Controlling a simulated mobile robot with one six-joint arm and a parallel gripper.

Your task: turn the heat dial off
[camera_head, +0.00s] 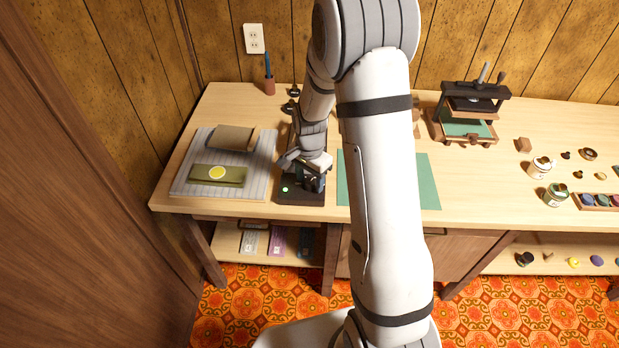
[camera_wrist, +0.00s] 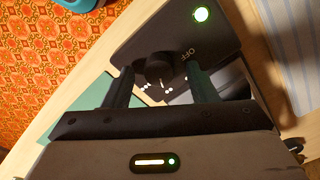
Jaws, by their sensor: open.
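The heat dial (camera_wrist: 157,66) is a dark round knob on a black panel (camera_wrist: 215,42) in the wrist view. The word OFF is printed beside it, and small white marks lie near it. A green light (camera_wrist: 201,14) glows at the panel's corner. My gripper (camera_wrist: 161,77) is open, with one finger on each side of the dial; I cannot tell if either touches it. In the head view my gripper (camera_head: 313,181) is low over the dark device base (camera_head: 296,198), where the green light (camera_head: 285,189) also shows. The dial is hidden there by my gripper.
A striped pad (camera_head: 181,186) with a folded olive cloth (camera_head: 206,175) lies left of the device. A green mat (camera_head: 428,185) lies right. A dark press (camera_head: 467,112) stands farther right. A pen cup (camera_head: 269,86) stands behind. The table's front edge is close to the device.

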